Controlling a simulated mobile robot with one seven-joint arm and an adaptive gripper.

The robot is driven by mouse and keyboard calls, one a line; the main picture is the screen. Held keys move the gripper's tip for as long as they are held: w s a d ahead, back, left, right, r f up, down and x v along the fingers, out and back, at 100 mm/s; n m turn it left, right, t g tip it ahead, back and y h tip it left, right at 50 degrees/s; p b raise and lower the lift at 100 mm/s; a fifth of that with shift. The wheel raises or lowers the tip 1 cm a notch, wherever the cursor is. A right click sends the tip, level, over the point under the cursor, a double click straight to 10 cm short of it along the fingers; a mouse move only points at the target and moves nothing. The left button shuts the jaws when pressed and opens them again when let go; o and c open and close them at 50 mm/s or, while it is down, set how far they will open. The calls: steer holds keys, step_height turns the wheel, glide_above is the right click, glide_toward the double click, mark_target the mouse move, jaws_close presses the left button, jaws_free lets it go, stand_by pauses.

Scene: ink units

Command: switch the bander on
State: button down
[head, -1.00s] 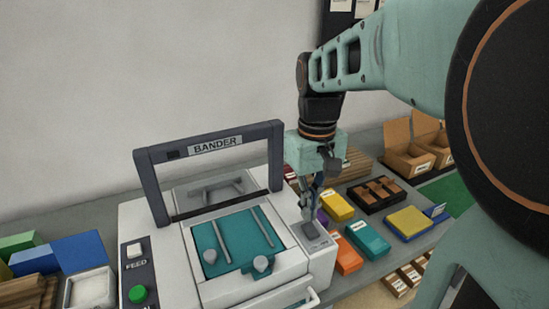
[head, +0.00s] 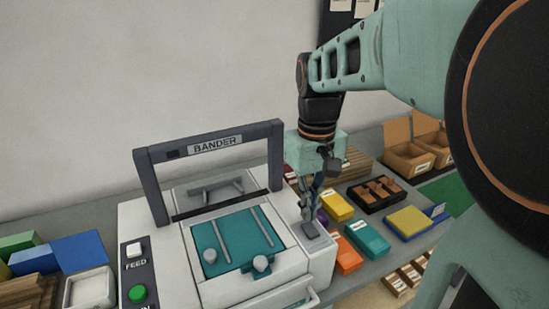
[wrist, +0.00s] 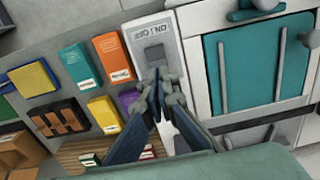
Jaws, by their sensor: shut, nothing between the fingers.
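The bander (head: 222,146) is a pale machine with a dark arch over a teal plate. On its right edge is a grey switch panel (head: 313,232). In the wrist view, the panel (wrist: 155,40) carries an on/off label, upside down. My gripper (head: 308,220) points down at this panel, with its fingers closed. In the wrist view, my gripper (wrist: 160,80) covers the panel's lower part, fingertips close to the grey switch area. I cannot tell whether the tips touch it, or which way the switch is set.
A FEED button (head: 134,250) and a green button (head: 137,294) sit on the bander's left front. An orange box (head: 347,256), a teal box (head: 367,239) and a yellow box (head: 336,205) lie close right of the gripper. Open cartons (head: 408,152) stand farther right.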

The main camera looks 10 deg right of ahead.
mark_target(307, 224)
steer(key=shift+f+b, duration=0.9)
steer(key=shift+f, duration=0.5)
step_height(307, 224, up, 7)
steer(key=p, duration=0.6)
steer(key=shift+r, duration=0.15)
